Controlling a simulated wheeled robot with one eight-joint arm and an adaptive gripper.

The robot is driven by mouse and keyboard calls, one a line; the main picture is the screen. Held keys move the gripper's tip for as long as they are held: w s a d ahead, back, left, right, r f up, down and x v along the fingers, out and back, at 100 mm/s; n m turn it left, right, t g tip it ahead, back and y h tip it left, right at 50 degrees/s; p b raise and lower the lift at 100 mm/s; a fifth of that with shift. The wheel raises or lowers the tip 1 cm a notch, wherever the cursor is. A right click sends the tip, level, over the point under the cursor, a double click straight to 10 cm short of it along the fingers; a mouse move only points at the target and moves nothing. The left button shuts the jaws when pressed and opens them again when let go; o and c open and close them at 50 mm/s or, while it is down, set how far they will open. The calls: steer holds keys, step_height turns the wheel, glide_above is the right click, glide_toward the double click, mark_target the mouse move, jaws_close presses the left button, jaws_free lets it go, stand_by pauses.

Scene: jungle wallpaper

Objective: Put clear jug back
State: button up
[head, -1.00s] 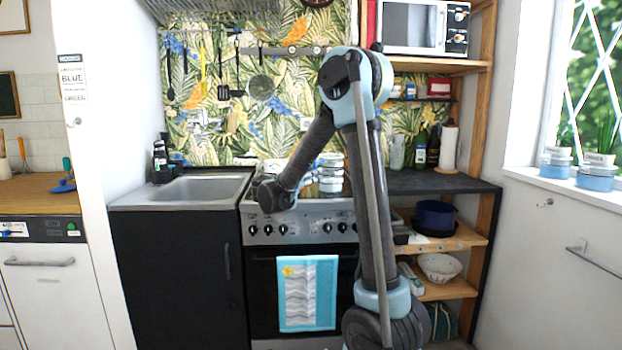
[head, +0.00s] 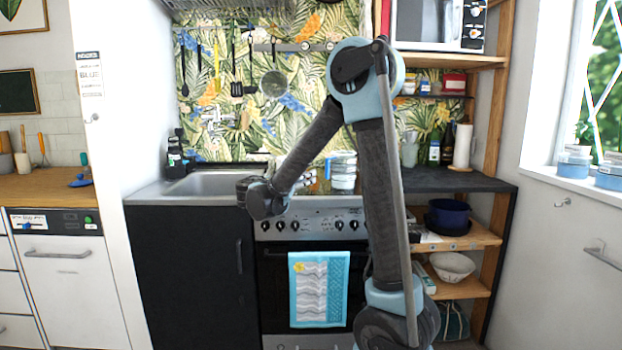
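My arm rises in front of the stove (head: 318,230), and its forearm slopes down left to a dark joint over the stove's front left corner. Beyond that joint are small silvery parts and an upright pale blue-and-white banded shape (head: 343,172) above the hob. I cannot tell whether this shape is part of my wrist or a separate vessel. My gripper's fingers cannot be made out, nor whether they hold anything. A pale, glassy-looking container (head: 410,152) stands on the dark counter right of my arm. I cannot tell whether it is the clear jug.
A sink (head: 215,183) is left of the stove. The right shelf unit holds bottles (head: 434,152), a paper roll (head: 463,147), a blue pot (head: 448,212) and a white bowl (head: 452,266). A microwave (head: 425,24) sits above. The floor in front is mostly out of view.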

steer(key=s+d+f+n+g+y, duration=0.2)
steer(key=s+d+f+g, duration=0.25)
steer(key=s+d, duration=0.5)
steer(key=s+d+f+n+g+y, duration=0.4)
steer(key=s+d, duration=0.3)
steer(key=d, duration=0.5)
steer(key=s+a+f+n+g+y, duration=0.1)
steer(key=s+f+y, duration=0.2)
steer(key=s+f, duration=0.4)
steer(key=s+a+f+n+g+y, duration=0.1)
steer(key=s+f+y, duration=0.3)
steer(key=s, duration=0.9)
step_height(320, 180, down, 3)
steer(key=shift+s+a+f+n, duration=0.1)
steer(key=shift+s+a+n, duration=0.3)
steer(key=shift+a+n, duration=0.25)
steer(key=shift+w+f, duration=0.2)
steer(key=shift+w, duration=0.25)
